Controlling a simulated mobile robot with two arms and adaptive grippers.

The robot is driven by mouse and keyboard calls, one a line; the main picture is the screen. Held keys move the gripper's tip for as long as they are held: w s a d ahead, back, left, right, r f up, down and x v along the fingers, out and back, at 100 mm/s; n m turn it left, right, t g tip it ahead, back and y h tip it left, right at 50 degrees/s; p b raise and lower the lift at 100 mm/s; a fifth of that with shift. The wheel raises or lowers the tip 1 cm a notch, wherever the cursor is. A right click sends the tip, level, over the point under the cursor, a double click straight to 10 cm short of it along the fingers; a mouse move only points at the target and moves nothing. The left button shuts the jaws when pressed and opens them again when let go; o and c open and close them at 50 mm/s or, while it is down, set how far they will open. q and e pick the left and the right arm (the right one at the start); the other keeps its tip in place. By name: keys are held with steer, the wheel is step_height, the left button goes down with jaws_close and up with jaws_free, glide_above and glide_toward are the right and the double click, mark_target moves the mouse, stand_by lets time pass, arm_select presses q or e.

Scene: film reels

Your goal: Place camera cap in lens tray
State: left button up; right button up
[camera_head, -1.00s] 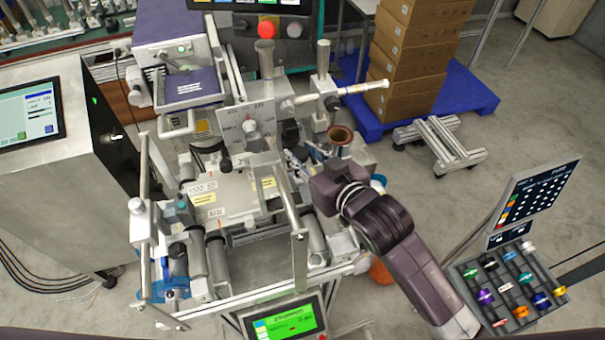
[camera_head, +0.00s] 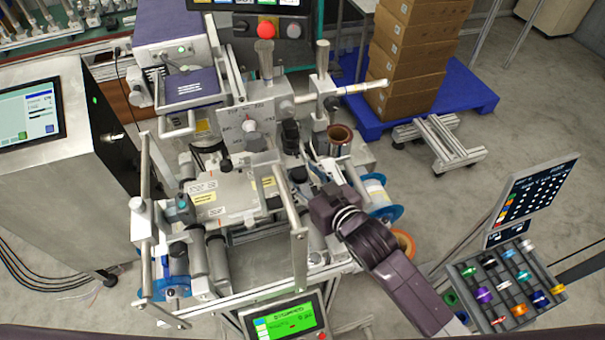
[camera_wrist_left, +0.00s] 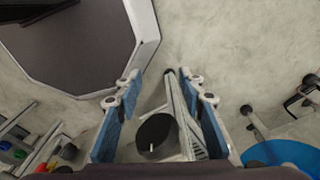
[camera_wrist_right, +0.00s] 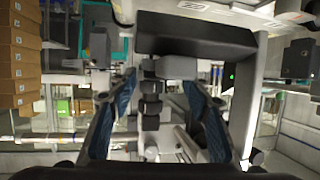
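I cannot make out a camera cap or a lens tray for certain in any view. My right gripper (camera_head: 315,170) reaches over the right side of the film machine (camera_head: 225,200). In the right wrist view its two blue-padded fingers (camera_wrist_right: 160,100) are spread apart, with dark stacked cylinders (camera_wrist_right: 151,95) visible between them and no clear contact. My left gripper is outside the head view. In the left wrist view its fingers (camera_wrist_left: 160,105) are apart. A black round disc (camera_wrist_left: 155,130) shows between them over grey bars; I cannot tell how far away it is.
A sloped rack (camera_head: 511,286) of coloured rolls stands at the right below a dark chart panel (camera_head: 533,195). Stacked cartons (camera_head: 415,55) sit on a blue pallet (camera_head: 470,100). A cabinet with a screen (camera_head: 30,115) stands left.

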steer(key=b+v, duration=0.2)
steer(key=v, duration=1)
steer(key=shift+s, duration=0.1)
stand_by(0.5)
